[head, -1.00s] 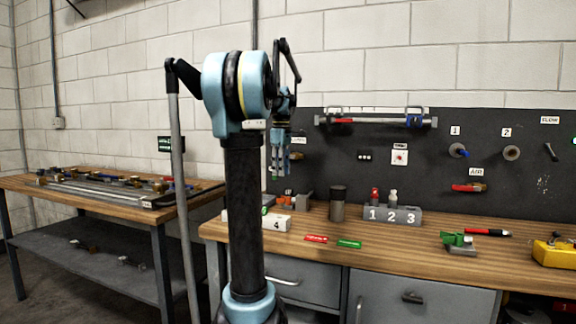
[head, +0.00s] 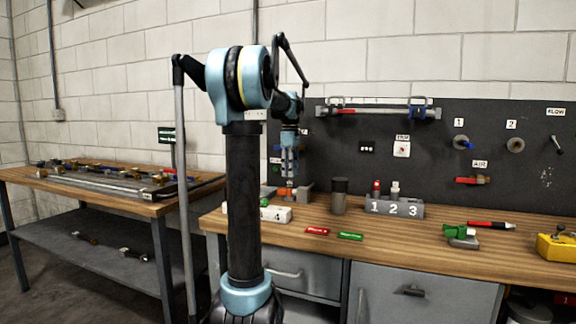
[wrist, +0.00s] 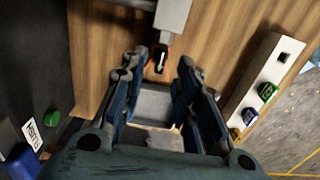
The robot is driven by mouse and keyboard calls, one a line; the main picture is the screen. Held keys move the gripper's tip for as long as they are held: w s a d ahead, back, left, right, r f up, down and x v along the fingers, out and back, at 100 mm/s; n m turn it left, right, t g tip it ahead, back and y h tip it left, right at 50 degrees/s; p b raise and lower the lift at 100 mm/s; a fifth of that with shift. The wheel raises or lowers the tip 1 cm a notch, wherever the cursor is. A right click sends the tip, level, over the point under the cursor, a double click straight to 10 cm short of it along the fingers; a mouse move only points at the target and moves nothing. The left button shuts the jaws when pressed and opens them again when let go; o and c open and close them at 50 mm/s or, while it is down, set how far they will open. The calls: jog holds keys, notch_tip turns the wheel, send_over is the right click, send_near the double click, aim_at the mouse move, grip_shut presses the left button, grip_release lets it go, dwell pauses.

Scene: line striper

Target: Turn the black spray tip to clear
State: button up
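A small orange-red piece with a black part and a white line on it (wrist: 160,57), apparently the black spray tip, lies between and just beyond my fingers in the wrist view. It is attached at a grey block (wrist: 172,18). In the head view an orange spot (head: 284,192) shows on the bench below my gripper (head: 289,182), too small to make out. In the wrist view my gripper (wrist: 159,70) is open, its two blue-and-black fingers apart, with nothing seen gripped. The fingertips appear close to the orange piece; I cannot tell whether they touch it.
A white block (head: 277,214) with coloured tips stands in front, also in the wrist view (wrist: 259,70). A dark can (head: 339,196) and a grey numbered holder (head: 395,208) stand to the right. A pegboard (head: 400,150) stands behind.

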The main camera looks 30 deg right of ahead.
jog(key=shift+f, duration=2.1)
jog(key=shift+c, duration=0.5)
grip_shut()
